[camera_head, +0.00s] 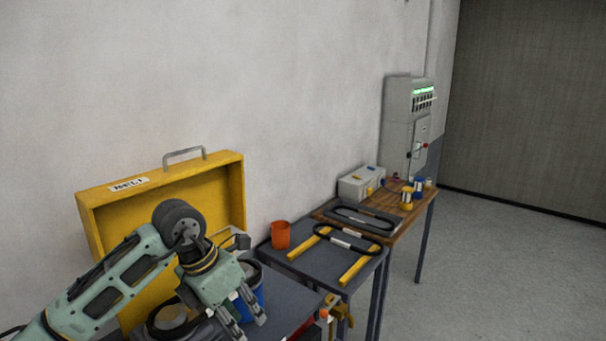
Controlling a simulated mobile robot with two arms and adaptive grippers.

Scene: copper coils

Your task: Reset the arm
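My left arm comes in from the lower left, pale green with dark joints. Its gripper (250,325) points down in front of a blue container (258,298). The two fingers stand apart with nothing seen between them. The fingertips are close to the bottom edge of the picture. My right gripper does not show.
A yellow case (160,180) with its lid up stands behind my arm. An orange cup (281,235) and dark coil loops (345,238) on yellow bars (360,269) lie on the tables to the right. A grey box (358,184) and wall panel (405,120) stand beyond. Floor at right is clear.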

